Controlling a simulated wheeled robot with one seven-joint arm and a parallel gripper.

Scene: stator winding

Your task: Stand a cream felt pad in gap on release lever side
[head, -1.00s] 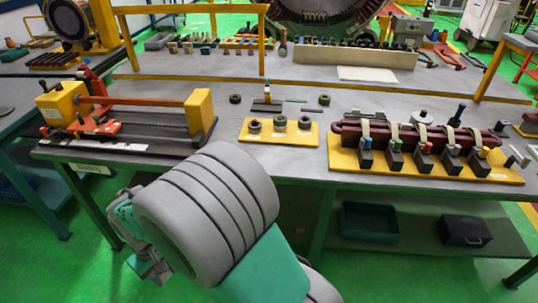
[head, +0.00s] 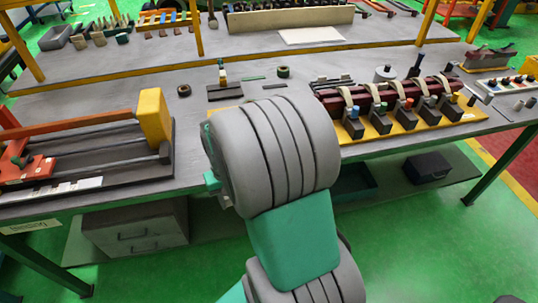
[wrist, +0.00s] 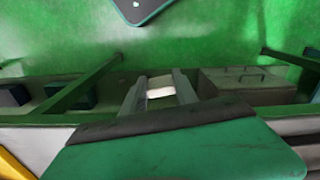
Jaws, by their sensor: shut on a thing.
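My gripper (wrist: 160,90) shows in the wrist view with its two grey fingers close together around a small cream-white piece (wrist: 161,91), which looks like the felt pad. In the head view my arm's large grey joint hides the gripper and pad. At the left of the head view is a bench fixture with an orange bar (head: 65,127), a yellow end block (head: 153,122) and red lever-like parts (head: 22,165). I cannot tell which part is the release lever, nor make out the gap. The gripper is over the floor side of the bench, apart from the fixture.
A dark red coil (head: 385,97) rests in several clamps on a yellow board (head: 384,131) at the right. A dark ring (head: 184,90) and a green-black ring (head: 283,72) lie behind my arm. A grey drawer cabinet (head: 137,225) stands under the bench.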

